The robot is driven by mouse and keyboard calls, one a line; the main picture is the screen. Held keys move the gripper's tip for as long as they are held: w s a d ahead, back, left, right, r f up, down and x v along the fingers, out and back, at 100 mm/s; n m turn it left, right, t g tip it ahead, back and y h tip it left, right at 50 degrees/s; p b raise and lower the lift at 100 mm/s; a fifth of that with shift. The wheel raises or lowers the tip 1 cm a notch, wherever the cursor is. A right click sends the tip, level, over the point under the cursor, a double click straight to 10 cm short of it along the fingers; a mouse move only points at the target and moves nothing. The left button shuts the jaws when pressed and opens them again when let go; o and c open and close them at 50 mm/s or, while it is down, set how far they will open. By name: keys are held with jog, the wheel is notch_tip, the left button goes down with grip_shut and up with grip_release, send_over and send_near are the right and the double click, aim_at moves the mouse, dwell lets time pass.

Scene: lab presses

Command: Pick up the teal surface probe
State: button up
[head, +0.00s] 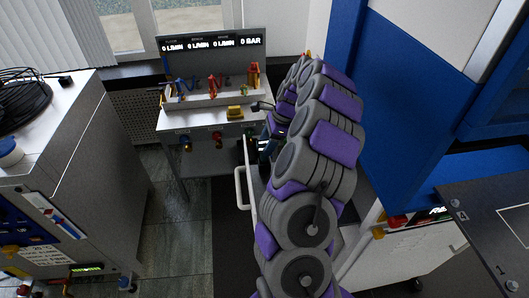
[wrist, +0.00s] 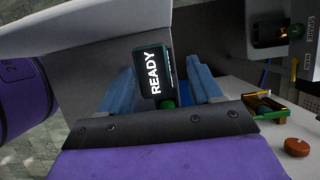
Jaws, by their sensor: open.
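The surface probe is a dark teal block with a lit "READY" screen (wrist: 153,75); a round green part shows at its lower end in the wrist view. My gripper (wrist: 160,65) is open, with one blue finger on each side of the probe. Gaps show between the probe and both fingers, so I see no grip on it. In the head view, a dark device with a small green light (head: 264,146) sits beside the white handle, below the end of my arm. My arm partly hides it, and my fingers are hard to make out there.
A white bench (head: 190,118) with gauges reading 0, several coloured fittings and a yellow block (head: 235,112) stands behind. A white handle (head: 239,188) is left of my arm. A blue cabinet (head: 385,95) stands close on the right. A grey cabinet (head: 95,150) stands left; floor between is clear.

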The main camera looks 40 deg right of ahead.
jog(key=b+x, duration=0.1)
jog(key=x, duration=0.3)
jog(key=shift+s+a+f, duration=0.1)
jog(key=shift+a, duration=0.1)
jog(key=c, duration=1)
jog(key=shift+c, duration=0.2)
